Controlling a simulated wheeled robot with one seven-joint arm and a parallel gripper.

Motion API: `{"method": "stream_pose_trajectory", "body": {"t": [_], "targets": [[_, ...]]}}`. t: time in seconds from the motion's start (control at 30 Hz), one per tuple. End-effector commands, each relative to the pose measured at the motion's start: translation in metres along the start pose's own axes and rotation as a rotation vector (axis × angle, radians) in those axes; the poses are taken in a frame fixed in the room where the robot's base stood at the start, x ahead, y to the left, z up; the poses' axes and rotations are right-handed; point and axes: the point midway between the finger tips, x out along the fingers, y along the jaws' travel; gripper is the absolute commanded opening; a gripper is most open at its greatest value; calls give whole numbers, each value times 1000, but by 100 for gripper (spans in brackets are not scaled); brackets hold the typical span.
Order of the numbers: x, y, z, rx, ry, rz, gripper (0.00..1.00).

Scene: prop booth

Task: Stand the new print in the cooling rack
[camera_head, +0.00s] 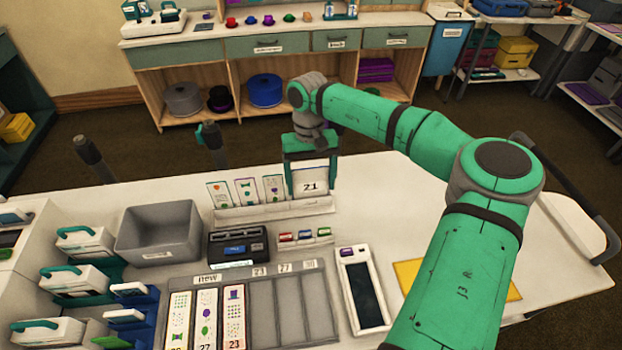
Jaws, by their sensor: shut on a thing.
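My gripper (310,164) is shut on a white print marked 21 (311,182), its two green fingers on either side of the card. The print is upright at the right end of the pale cooling rack (272,212). Its lower edge is close to the rack; I cannot tell whether it sits in a slot or is just above. Several other prints (246,191) with coloured pictures stand in the rack to its left, apart from it.
A grey divided tray (290,309) marked "new" holds several long cards at left; its right slots are empty. A grey bin (160,233), a black device (237,246), small coloured blocks (304,236) and a dark-screened device (363,290) stand around. The table right of the rack is clear.

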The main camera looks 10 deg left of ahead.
Motion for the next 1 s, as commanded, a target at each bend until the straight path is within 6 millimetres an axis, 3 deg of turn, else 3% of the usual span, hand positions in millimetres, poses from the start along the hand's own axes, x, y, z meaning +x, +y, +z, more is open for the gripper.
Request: {"method": "stream_pose_trajectory", "body": {"t": [0.57, 0.63, 0.7, 1.0], "targets": [[7, 0, -1, 0, 0, 0, 71], [7, 0, -1, 0, 0, 0, 89], [7, 0, -1, 0, 0, 0, 100], [2, 0, -1, 0, 1, 1, 100]]}}
